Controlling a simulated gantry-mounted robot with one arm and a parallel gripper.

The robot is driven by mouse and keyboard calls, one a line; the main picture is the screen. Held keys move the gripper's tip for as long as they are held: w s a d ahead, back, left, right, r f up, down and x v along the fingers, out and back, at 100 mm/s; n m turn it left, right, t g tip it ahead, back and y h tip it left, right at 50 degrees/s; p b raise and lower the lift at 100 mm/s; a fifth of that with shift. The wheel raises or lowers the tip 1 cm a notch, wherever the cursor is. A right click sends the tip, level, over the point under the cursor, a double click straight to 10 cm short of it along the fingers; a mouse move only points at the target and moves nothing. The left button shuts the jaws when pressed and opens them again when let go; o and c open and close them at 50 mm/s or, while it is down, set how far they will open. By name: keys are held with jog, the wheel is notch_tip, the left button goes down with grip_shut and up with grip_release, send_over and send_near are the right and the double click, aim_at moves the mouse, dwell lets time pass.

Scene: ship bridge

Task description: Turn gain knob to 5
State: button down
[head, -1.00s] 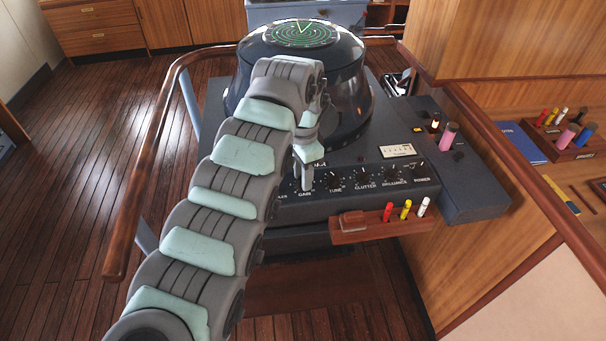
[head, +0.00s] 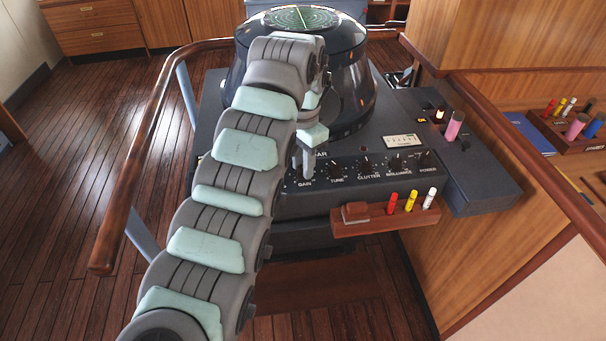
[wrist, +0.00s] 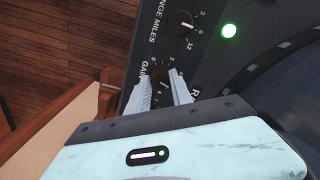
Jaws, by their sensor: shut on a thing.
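The gain knob is a small black knob on the radar console's front panel. In the wrist view the gain knob (wrist: 163,84) sits between my gripper's two pale fingers, with the GAIN label beside it and dial numbers partly covered. My gripper (wrist: 165,92) is shut on the knob. In the head view my gripper (head: 308,172) reaches down to the panel just above the GAIN label and hides the knob. The knob's exact pointer reading cannot be made out.
To the right on the panel are the tune knob (head: 335,168), clutter knob (head: 366,163), brilliance knob (head: 397,162) and another knob. A wooden tray (head: 350,227) with coloured markers is mounted below. The range knob (wrist: 182,23) is close by in the wrist view. The radar dome (head: 345,75) stands behind.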

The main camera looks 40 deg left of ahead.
jog(key=shift+f+n+b, duration=0.4)
jog(key=shift+n+b, duration=0.5)
jog(key=shift+b, duration=0.25)
jog(key=shift+r+n+b, duration=0.4)
jog(key=shift+n, duration=0.1)
jog(key=c, duration=1.1)
grip_release()
jog(key=shift+c, duration=0.2)
notch_tip(320, 180, up, 11)
jog(key=p, duration=0.8)
jog(key=shift+f, duration=0.1)
